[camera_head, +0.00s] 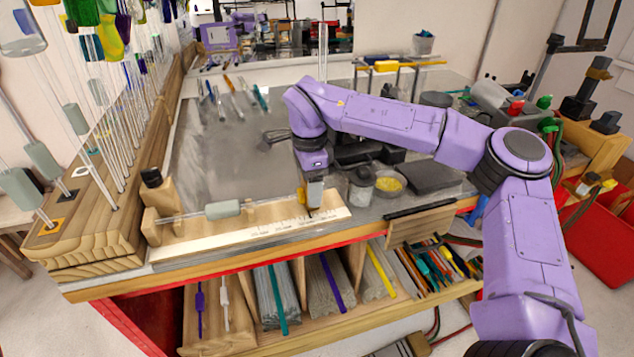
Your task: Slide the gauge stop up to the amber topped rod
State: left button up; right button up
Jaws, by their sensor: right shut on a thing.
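The wooden gauge board (190,247), with a printed scale, lies along the front edge of the bench. A clear rod with a pale grey-green sleeve (222,209) lies lengthwise above it, its left end at a wooden end block (158,194). A small amber piece (302,196) shows at the rod's right end, close to my right gripper; it looks like the rod's amber top. My right gripper (315,203) points down over the scale and is shut on what appears to be the gauge stop, mostly hidden by the fingers. Any gap between stop and amber end is too small to tell. My left gripper is out of view.
A wooden rack (92,232) of upright glass rods stands on the left. A glass jar (361,186) and a dish of yellow material (389,186) stand right of my gripper. The grey bench top (215,150) behind the gauge is largely clear.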

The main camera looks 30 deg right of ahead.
jog(key=o, duration=1.4)
jog(key=shift+a, duration=0.15)
notch_tip(320, 180, up, 11)
jog(key=shift+f+b, duration=0.2)
jog(key=shift+b, duration=0.35)
